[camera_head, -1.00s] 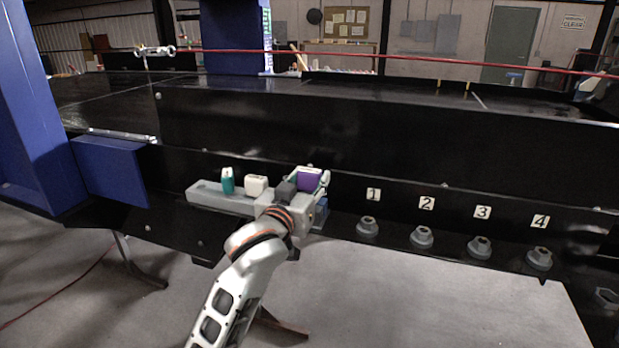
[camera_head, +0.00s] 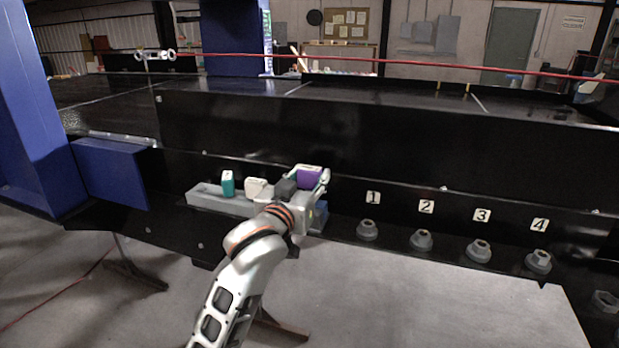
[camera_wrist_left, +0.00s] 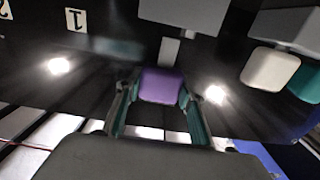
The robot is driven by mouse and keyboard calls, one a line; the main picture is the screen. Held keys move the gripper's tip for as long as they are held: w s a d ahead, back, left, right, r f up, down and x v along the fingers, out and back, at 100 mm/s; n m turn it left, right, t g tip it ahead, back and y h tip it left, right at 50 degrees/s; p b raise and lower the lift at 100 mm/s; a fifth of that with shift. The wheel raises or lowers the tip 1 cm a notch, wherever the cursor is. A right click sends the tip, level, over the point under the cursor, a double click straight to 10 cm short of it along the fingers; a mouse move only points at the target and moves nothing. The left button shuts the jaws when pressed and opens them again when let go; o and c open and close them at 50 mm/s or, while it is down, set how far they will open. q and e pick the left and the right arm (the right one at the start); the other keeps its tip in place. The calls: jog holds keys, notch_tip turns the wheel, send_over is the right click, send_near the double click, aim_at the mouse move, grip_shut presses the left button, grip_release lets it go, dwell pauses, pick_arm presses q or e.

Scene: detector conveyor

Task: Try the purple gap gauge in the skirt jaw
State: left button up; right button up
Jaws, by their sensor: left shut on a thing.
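The purple gap gauge (camera_head: 309,177) is held between the fingers of my left gripper (camera_head: 318,183), in front of the black conveyor skirt. In the left wrist view the purple gauge (camera_wrist_left: 160,85) sits between the two fingertips (camera_wrist_left: 160,96), with a grey block (camera_wrist_left: 183,12) and a narrow light grey piece (camera_wrist_left: 169,50) just beyond it. I cannot tell whether the gauge touches that piece, nor pick out the skirt jaw for certain. My right gripper is not in view.
A grey tray (camera_head: 205,196) left of the gripper holds a teal gauge (camera_head: 228,183) and a white gauge (camera_head: 256,188). Several grey sockets stand on the ledge at right, below number labels; one is the socket under label 1 (camera_head: 367,230). A blue panel (camera_head: 110,172) is at left.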

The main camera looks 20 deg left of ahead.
pick_arm(q)
jog(key=shift+f+b, duration=0.35)
jog(key=shift+f, duration=0.7)
dwell(0.5)
jog(key=shift+r+p, duration=0.35)
jog(key=shift+r, duration=1.95)
